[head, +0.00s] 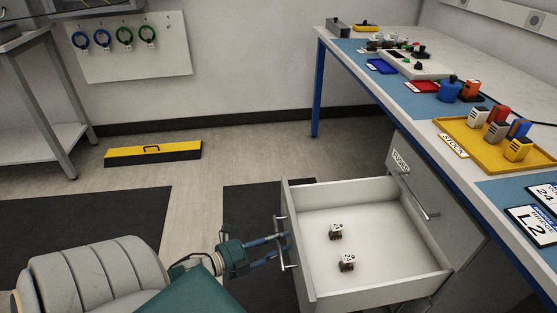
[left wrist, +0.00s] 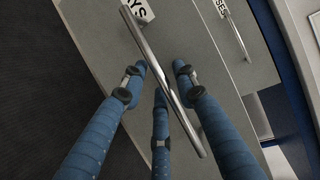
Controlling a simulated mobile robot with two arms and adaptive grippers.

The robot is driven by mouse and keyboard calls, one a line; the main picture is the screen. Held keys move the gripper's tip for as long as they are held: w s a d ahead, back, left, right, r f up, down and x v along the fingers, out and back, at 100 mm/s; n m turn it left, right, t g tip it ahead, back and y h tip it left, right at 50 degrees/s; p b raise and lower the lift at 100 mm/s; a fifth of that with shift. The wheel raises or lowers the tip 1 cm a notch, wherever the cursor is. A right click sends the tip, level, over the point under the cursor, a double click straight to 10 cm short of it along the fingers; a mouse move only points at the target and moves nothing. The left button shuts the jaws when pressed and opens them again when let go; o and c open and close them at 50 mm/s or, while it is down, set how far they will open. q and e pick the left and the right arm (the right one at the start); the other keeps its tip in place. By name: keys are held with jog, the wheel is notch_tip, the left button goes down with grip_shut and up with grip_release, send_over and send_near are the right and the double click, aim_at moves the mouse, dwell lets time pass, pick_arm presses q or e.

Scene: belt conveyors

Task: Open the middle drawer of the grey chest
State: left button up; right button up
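The grey chest (head: 436,238) stands under the workbench. One of its drawers (head: 365,293), below the drawer marked FUSES, is pulled well out. Two small light blocks with dark sides, one (head: 336,232) behind the other (head: 347,263), lie inside. My left gripper (head: 284,247) is at this drawer's bar handle (head: 281,230). In the left wrist view its blue fingers (left wrist: 160,78) are spread on both sides of the handle (left wrist: 160,70), with a gap between the left finger and the bar. A label ending in "YS" is partly visible there. My right gripper is not in view.
The FUSES drawer above is shut, with its own handle (head: 420,195). The workbench (head: 450,108) carries a yellow tray (head: 480,153) and other parts.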

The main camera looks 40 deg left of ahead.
pick_arm(q)
jog(key=v, duration=1.2)
dwell(0.6)
